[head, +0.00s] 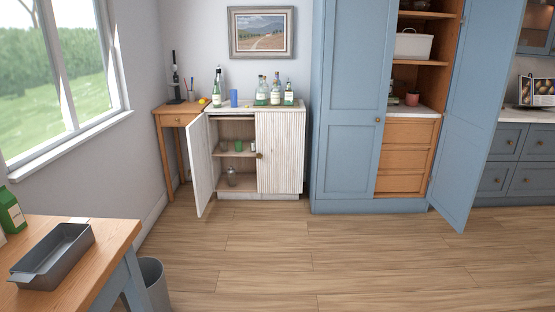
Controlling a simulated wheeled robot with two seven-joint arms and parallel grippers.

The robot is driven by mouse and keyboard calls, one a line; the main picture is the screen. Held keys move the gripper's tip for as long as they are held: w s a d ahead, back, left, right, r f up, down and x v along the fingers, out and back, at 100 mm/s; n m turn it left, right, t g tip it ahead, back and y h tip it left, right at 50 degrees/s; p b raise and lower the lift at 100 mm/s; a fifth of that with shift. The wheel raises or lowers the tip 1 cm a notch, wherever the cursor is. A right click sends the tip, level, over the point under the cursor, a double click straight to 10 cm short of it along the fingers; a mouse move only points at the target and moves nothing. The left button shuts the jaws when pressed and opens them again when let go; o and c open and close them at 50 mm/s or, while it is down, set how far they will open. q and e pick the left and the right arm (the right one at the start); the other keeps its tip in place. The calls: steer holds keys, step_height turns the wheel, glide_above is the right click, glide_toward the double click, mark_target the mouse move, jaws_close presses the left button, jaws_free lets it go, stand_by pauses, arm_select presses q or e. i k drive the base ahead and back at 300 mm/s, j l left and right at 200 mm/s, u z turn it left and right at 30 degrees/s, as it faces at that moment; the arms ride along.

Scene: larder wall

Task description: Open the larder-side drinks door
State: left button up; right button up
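The drinks cabinet is a whitewashed wooden unit with a pale top (262,108), standing against the back wall. Its larder-side door (283,150), on the right, has vertical fluting and is shut, with a small dark knob (259,155) near its left edge. Its other door (203,165), on the left, stands swung open towards me. Behind the open door a shelf (238,154) with several green glasses shows, and a glass vessel (232,176) stands on the cabinet floor. Neither of my grippers is in view.
Several bottles (262,92) and a blue tumbler (234,98) stand on the cabinet top. The blue larder (345,120) is close on the right, its right door (465,130) open. A table (110,235) and bin (154,283) are front left. The wooden floor (300,250) between is clear.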

mark_target(280, 136)
steer(key=i+z, duration=0.25)
steer(key=i, duration=0.65)
steer(key=i+l, duration=0.1)
steer(key=i, duration=2.85)
steer(key=i+l+u, duration=0.15)
steer(key=i+u, duration=0.15)
steer(key=i, duration=0.25)
steer(key=i+l+u, duration=0.3)
steer(key=i, duration=0.25)
steer(key=i+l+u, duration=0.3)
steer(key=i+l, duration=0.1)
steer(key=i, duration=0.1)
